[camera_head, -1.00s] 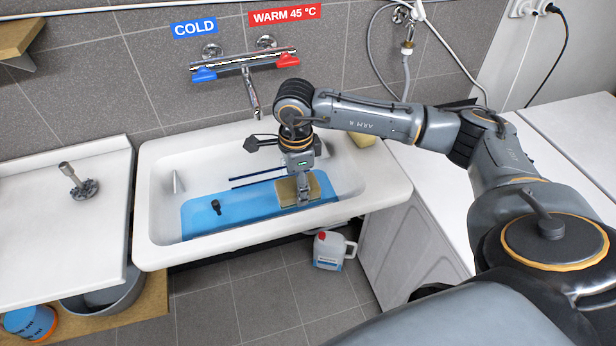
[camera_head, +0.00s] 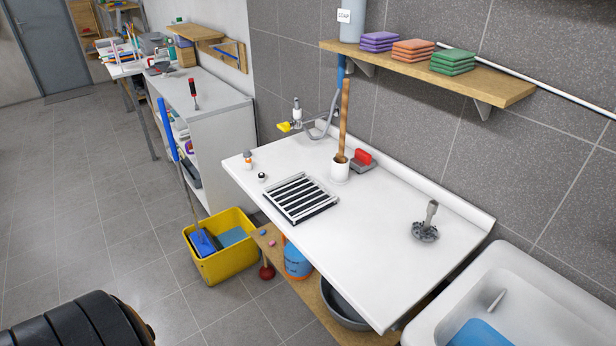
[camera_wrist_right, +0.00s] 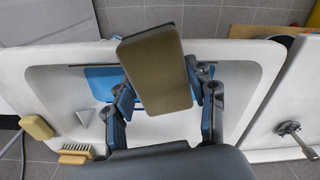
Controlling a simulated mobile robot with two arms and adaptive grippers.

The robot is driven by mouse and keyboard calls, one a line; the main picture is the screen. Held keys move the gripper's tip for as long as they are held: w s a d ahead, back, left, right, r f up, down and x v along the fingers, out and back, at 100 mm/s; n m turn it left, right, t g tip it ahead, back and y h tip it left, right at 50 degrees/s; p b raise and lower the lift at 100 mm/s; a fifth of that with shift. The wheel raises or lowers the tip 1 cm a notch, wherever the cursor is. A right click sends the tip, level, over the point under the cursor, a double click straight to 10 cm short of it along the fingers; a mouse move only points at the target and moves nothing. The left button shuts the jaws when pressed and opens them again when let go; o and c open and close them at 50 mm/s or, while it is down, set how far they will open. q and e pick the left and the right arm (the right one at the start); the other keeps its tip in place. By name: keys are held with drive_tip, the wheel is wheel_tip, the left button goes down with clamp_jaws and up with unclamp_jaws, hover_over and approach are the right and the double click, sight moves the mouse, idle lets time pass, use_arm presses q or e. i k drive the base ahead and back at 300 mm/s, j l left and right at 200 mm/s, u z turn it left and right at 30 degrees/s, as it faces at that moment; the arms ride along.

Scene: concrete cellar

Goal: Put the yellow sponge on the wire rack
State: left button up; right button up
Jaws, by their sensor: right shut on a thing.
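The yellow sponge (camera_wrist_right: 155,65), dull yellow-brown with a dark green layer along its edge, is in my right gripper (camera_wrist_right: 163,92) in the right wrist view. The blue-padded fingers are shut on its two sides and hold it above the white sink (camera_wrist_right: 48,84). My right gripper is outside the head view. The wire rack (camera_head: 299,198) lies flat and empty on the white counter in the head view, left of the sink. My left gripper is in neither current view.
A grey metal fitting (camera_head: 425,231) is nearer the sink. A yellow block (camera_wrist_right: 37,127) and scrubbing brush (camera_wrist_right: 75,152) sit at the sink's corner.

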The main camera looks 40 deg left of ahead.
sight(299, 192)
drive_tip(key=i+j+u, duration=0.25)
drive_tip(key=u, duration=0.25)
drive_tip(key=i+j+u, duration=0.1)
drive_tip(key=i+u, duration=0.35)
drive_tip(key=u, duration=1.4)
